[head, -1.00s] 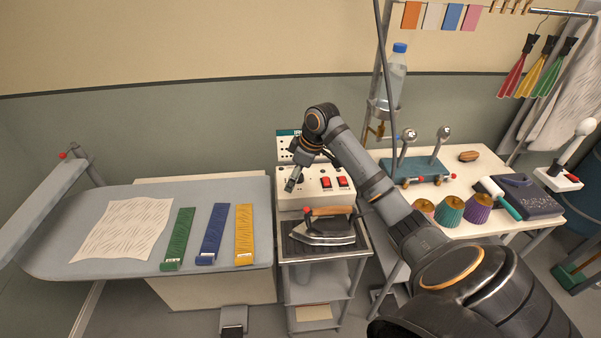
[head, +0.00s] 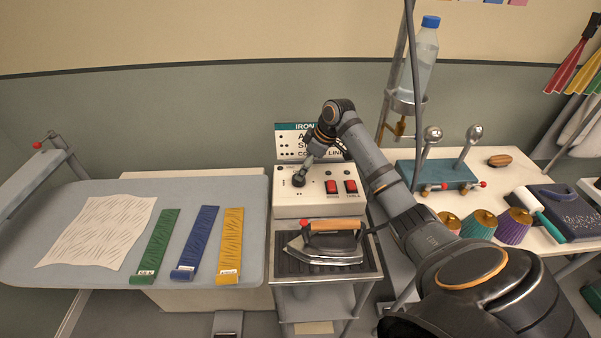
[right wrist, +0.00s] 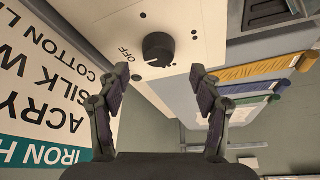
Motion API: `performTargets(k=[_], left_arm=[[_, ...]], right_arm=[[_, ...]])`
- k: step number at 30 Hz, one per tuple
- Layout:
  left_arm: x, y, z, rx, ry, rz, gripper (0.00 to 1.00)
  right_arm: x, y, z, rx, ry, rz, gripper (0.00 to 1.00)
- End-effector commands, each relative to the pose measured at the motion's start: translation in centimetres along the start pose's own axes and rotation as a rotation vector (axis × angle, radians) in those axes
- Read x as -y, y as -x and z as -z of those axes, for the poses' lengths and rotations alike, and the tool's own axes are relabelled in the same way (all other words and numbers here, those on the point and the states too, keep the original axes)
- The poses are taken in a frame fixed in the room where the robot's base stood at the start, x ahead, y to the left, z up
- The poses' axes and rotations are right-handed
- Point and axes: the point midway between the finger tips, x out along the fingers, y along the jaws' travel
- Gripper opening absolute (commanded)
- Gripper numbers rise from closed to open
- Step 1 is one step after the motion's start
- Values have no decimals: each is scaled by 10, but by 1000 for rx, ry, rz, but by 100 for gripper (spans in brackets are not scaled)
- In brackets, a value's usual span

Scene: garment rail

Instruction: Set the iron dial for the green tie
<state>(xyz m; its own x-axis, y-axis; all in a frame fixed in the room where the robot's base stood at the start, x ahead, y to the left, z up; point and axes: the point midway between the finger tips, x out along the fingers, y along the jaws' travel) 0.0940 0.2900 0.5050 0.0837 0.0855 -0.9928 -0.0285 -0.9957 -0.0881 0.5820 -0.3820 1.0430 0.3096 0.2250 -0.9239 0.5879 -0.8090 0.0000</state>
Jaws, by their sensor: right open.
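The green tie (head: 156,245) lies on the ironing board, left of the blue tie (head: 196,243) and the yellow tie (head: 231,244). Its small white tag is hard to read. The black dial (right wrist: 157,48) sits on the pale control box (head: 320,203), with OFF printed beside it and dot marks around it. In the head view the right gripper (head: 301,176) hides most of the dial. My left gripper is not in view.
A sign (head: 300,141) headed IRON stands behind the box, listing fabrics with dots. A patterned cloth (head: 97,232) lies at the left of the board.

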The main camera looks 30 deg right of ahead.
Motion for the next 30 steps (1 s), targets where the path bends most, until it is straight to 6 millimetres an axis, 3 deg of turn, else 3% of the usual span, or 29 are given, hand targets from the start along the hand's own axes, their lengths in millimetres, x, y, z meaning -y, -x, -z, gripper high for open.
performTargets(k=[3, 9, 18, 30], left_arm=[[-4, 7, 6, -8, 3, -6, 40], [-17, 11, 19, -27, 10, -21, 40], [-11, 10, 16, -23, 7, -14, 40], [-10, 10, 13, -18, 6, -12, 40]], right_arm=[[1, -22, 1, 1, -1, 3, 65], [0, -44, 0, 0, 0, 0, 65], [0, -47, 0, 1, 1, -2, 64], [0, -46, 0, 0, 1, -2, 11]])
